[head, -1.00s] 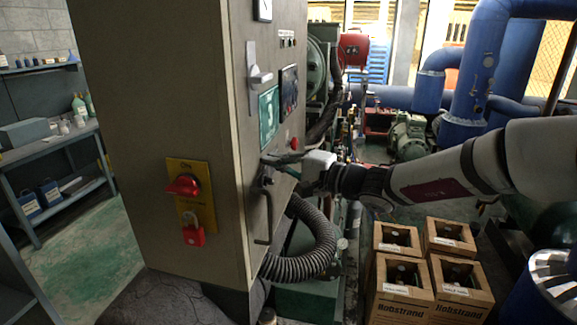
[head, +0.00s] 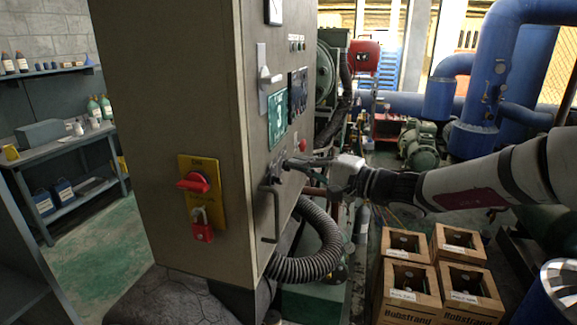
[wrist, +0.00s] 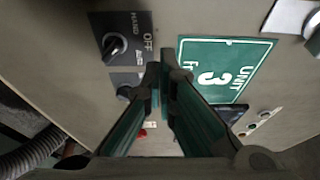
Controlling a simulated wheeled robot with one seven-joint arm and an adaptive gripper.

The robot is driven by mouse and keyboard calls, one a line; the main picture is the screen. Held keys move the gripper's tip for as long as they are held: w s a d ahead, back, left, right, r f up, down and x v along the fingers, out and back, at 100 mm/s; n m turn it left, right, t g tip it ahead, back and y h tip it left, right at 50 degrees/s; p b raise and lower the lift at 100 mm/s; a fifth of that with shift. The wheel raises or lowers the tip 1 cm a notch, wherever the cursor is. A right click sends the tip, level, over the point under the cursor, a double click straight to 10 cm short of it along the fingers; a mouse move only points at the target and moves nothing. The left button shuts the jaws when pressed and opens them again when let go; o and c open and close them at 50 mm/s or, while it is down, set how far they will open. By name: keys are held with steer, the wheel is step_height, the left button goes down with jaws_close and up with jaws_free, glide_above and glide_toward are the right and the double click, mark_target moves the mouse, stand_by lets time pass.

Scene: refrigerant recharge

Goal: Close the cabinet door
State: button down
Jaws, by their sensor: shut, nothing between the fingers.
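The tall beige cabinet (head: 170,110) fills the left-centre of the head view. Its door face (head: 262,140) looks flush with the body; no gap shows. The door has a grey bar handle (head: 268,215) low down, and a green "UNIT 3" sign (head: 278,118) that also shows in the wrist view (wrist: 222,68). My gripper (head: 288,163) is shut and empty, with its tips in front of the door just above the handle. In the wrist view my gripper (wrist: 162,76) points at the panel near a HAND/OFF/AUTO switch (wrist: 117,45). I cannot tell whether the tips touch the door.
A red switch (head: 197,182) and red padlock (head: 202,226) are on the cabinet's left side. A ribbed hose (head: 318,250) curves below the gripper. Wooden boxes (head: 412,285) stand at lower right. A workbench (head: 75,145) is at left, with open green floor before it.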

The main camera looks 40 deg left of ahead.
steer(key=s+d, duration=0.5)
steer(key=s, duration=0.2)
steer(key=shift+s+d, duration=0.15)
steer(key=s+d+t+h, duration=0.2)
steer(key=s+d+h, duration=0.2)
steer(key=d, duration=1.3)
steer(key=s+d+t+h, duration=0.2)
steer(key=s+d+h, duration=0.3)
steer(key=d, duration=1.2)
steer(key=s+d+r+m+t+h, duration=0.1)
steer(key=s+d+t+h, duration=0.2)
steer(key=d+h, duration=0.6)
steer(key=s+d, duration=0.2)
steer(key=d, duration=0.6)
steer(key=shift+d, duration=0.2)
steer(key=shift+r, duration=0.1)
